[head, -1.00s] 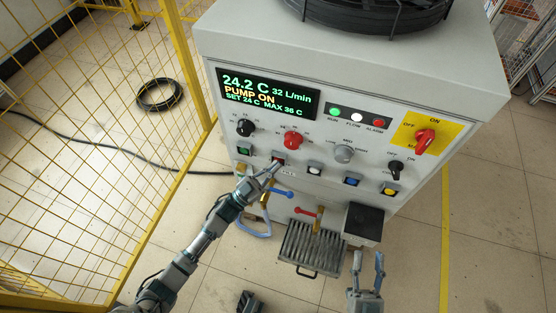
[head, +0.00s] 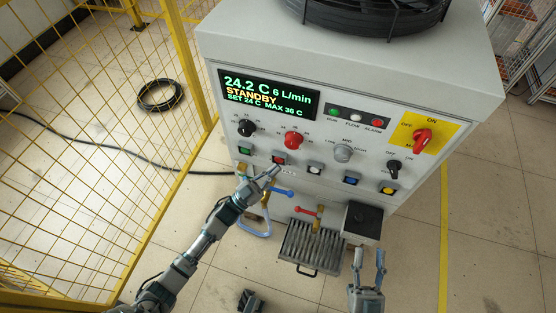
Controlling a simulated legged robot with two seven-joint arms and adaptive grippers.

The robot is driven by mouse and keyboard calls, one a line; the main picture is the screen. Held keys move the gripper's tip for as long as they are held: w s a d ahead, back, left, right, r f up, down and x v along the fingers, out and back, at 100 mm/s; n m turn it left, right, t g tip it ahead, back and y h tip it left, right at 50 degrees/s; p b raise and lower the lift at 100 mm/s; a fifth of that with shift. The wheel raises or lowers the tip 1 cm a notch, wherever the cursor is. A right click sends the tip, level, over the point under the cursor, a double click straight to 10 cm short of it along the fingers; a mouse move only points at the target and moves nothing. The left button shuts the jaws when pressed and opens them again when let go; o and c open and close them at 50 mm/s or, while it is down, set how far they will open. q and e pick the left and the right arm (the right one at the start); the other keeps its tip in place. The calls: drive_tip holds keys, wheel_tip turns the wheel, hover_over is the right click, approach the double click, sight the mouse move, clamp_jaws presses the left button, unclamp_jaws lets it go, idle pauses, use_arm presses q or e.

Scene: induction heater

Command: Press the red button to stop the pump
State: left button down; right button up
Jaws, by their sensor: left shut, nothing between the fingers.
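The control panel is on the front of a grey cabinet (head: 350,62). Its display (head: 267,95) reads 24.2 C, 6 L/min, STANDBY, SET 24 C MAX 36 C. The red button (head: 279,159) is in the lower row, between a green button (head: 245,150) and a white button (head: 314,168).
A red knob (head: 293,140), a blue button (head: 351,178) and a yellow button (head: 388,188) are nearby. Blue-handled (head: 283,190) and red-handled (head: 305,211) valves sit below. A yellow mesh fence (head: 90,150) stands left. A slatted tray (head: 308,247) juts out low in front.

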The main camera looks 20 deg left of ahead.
use_arm(q)
drive_tip(key=shift+f, duration=0.1)
drive_tip(key=s+p, duration=0.2)
drive_tip(key=s, duration=0.3)
use_arm(e)
wheel_tip(320, 180, up, 3)
drive_tip(key=shift+r, duration=0.2)
use_arm(q)
drive_tip(key=shift+s, duration=0.1)
idle(0.3)
drive_tip(key=s+p, duration=0.4)
drive_tip(key=s, duration=0.6)
drive_tip(key=shift+s, duration=0.4)
use_arm(e)
drive_tip(key=shift+t+y, duration=0.3)
drive_tip(key=shift+s+r, duration=0.2)
drive_tip(key=shift+r, duration=2.75)
